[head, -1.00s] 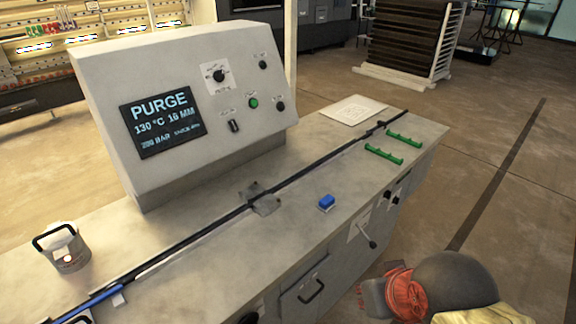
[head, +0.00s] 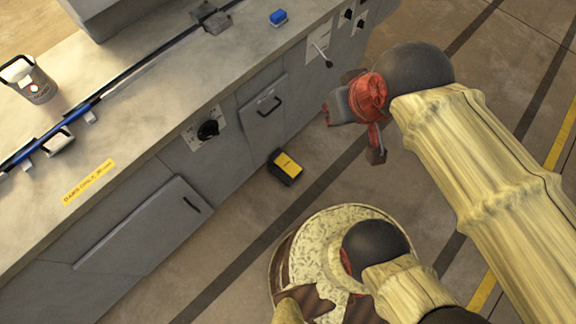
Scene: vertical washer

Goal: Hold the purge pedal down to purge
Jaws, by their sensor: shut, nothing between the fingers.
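The pedal (head: 287,165), a black block with a yellow top, sits on the floor close to the front of the grey machine cabinet. My gripper (head: 345,108), red and grey, is in the head view to the upper right of the pedal. It looks shut and empty. It appears to hang above the floor, apart from the pedal. How high it is above the pedal is hard to tell.
The machine cabinet (head: 262,110) with handles and knobs runs along the left. A lever (head: 321,55) juts from its front.

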